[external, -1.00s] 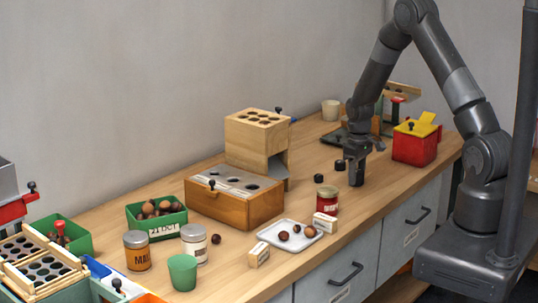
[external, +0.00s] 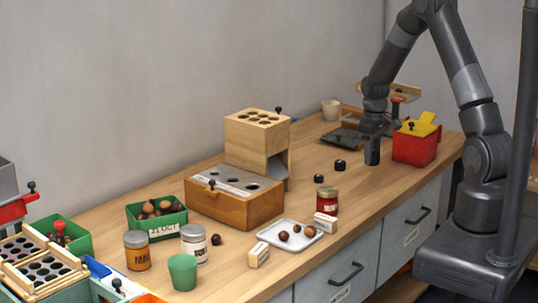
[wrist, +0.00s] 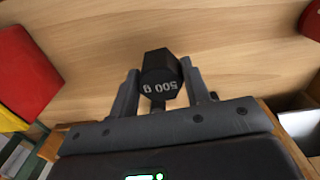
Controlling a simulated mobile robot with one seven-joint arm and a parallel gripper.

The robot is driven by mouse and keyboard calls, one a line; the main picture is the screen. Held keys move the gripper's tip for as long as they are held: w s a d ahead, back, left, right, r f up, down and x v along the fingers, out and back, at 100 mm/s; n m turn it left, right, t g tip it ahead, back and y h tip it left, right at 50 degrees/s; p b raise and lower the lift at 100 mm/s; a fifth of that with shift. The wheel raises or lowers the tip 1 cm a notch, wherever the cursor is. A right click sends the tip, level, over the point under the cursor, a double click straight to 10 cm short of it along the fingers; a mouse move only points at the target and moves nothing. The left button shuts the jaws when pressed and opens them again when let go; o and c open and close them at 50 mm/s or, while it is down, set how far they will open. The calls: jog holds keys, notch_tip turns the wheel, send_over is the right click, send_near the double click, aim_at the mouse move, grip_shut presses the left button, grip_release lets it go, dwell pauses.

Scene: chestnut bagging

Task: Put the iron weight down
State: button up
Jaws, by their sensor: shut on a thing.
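My gripper (wrist: 160,78) is shut on a black iron weight (wrist: 160,66) marked "500 g", which sits between the two fingers in the wrist view. In the external view my gripper (external: 372,158) points down over the bench, left of the red box. The held weight is not clearly seen there. I cannot tell whether it touches the wooden bench top (external: 372,187). Two other small black weights, one nearer (external: 319,178) and one farther (external: 340,165), stand on the bench to the left of my gripper.
A red box (external: 413,148) with a yellow lid stands close on the right. A dark flat tray (external: 345,138) lies behind. A red-labelled jar (external: 327,202) and a white tray (external: 271,240) stand nearer the front. The bench between jar and gripper is clear.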

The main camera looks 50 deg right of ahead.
jog(key=s+d+r, duration=0.4)
jog(key=s, duration=0.1)
send_over(359, 158)
jog(key=shift+m, duration=0.4)
notch_tip(359, 158, down, 10)
jog(key=shift+f, duration=0.2)
jog(key=shift+s+a+f, duration=0.1)
jog(key=shift+f, duration=0.05)
jog(key=o, duration=1.4)
jog(key=shift+c, duration=0.2)
